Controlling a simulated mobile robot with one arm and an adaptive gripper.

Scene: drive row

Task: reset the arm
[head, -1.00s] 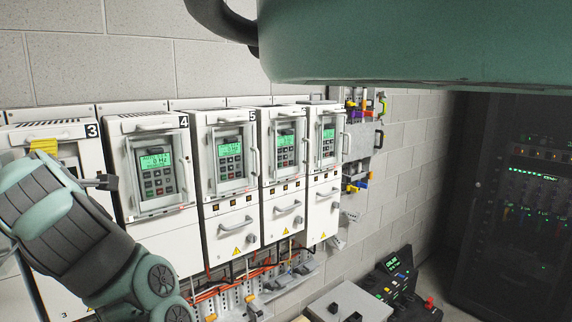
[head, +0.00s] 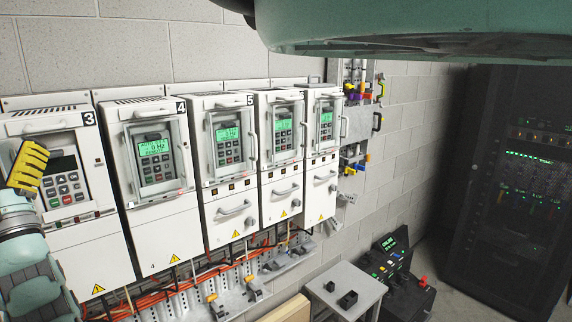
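My arm's teal links (head: 30,265) show at the left edge. At their upper end a yellow ribbed piece (head: 27,167), seemingly part of my gripper, stands in front of the left side of drive 3 (head: 75,230). Only this one piece is clear; the rest of the gripper is hidden or cut off, so I cannot tell whether it is open or holds anything. Another large teal part of mine (head: 420,30) fills the top right of the view.
A row of white drives, including drive 4 (head: 160,230) and drive 5 (head: 232,205), lines the block wall. Orange cables (head: 150,300) run below. A grey table (head: 345,280), a black control console (head: 395,265) and a dark rack cabinet (head: 520,180) stand right.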

